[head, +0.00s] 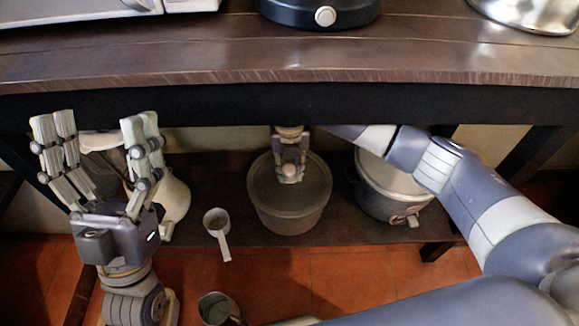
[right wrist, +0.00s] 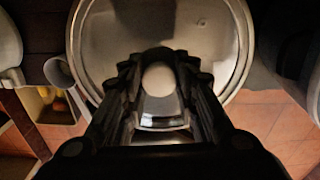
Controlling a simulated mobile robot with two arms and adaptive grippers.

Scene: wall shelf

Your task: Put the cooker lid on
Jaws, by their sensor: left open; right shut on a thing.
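My right gripper (head: 290,158) is shut on the pale round knob of a wide round lid (head: 262,180) under the table top. The lid lies over a round pot (head: 290,222) in the head view; I cannot tell whether it rests on the rim. In the right wrist view the lid (right wrist: 105,40) fills the upper middle, with its knob (right wrist: 158,79) between the fingers. A dark cooker (head: 290,14) with a white button stands on the table top, its upper part out of view. My left gripper (head: 96,135) is open and empty at the left, in front of the table.
On the lower shelf are a grey pot (head: 395,205) with a front latch, a small handled cup (head: 217,222) and a cream jug (head: 174,198). The table's front edge (head: 300,62) is above the right gripper. Another cup (head: 215,308) is low in view.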

